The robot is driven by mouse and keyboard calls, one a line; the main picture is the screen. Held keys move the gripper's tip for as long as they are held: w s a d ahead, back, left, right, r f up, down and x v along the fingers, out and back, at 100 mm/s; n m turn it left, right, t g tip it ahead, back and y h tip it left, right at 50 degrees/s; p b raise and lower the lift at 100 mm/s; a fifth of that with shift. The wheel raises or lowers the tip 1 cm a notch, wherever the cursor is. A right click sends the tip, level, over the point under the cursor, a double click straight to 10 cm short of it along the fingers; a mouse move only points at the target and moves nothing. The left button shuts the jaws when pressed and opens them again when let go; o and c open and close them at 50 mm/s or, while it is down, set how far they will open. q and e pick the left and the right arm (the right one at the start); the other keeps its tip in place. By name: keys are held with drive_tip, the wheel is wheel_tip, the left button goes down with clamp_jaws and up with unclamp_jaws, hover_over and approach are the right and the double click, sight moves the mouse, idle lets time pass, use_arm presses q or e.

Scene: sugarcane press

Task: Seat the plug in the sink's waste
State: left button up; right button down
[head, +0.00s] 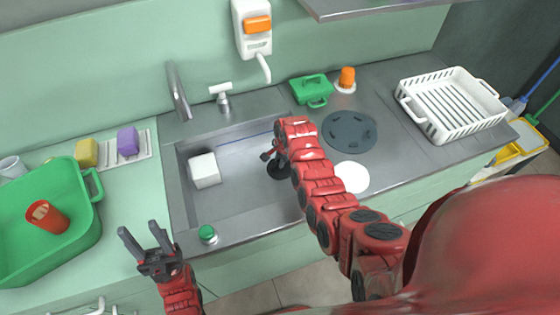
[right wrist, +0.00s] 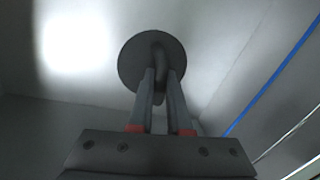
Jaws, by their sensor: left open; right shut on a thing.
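The plug is a dark disc with a looped handle; it shows in the right wrist view (right wrist: 140,62) and, partly covered, in the head view (head: 277,171). My right gripper (head: 272,158) reaches down into the sink (head: 240,197) and is shut on the plug's handle, as the right wrist view (right wrist: 160,85) shows. The disc is at the far side of the fingers. I cannot tell whether it touches the sink floor. The waste is not visible; the plug and arm may cover it. My left gripper (head: 143,235) is open and empty in front of the sink's left corner.
A white block (head: 205,170) lies in the sink's left part. The tap (head: 178,92) stands behind. A green-capped item (head: 208,234) is on the front rim. A green tub (head: 82,238) stands left; a white crate (head: 431,123) stands right.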

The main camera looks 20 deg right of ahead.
drive_tip(key=shift+f, duration=0.1)
drive_tip(key=c, duration=0.8)
unclamp_jaws()
drive_tip(key=shift+r, duration=0.45)
drive_tip(key=s+r+p, duration=0.1)
drive_tip(key=r, duration=0.4)
drive_tip(key=s+r+p, duration=0.1)
drive_tip(key=r+p, duration=0.1)
drive_tip(key=r, duration=0.3)
drive_tip(key=s+d+r+p, duration=0.1)
drive_tip(key=r, duration=0.5)
drive_tip(key=shift+s+r, duration=0.1)
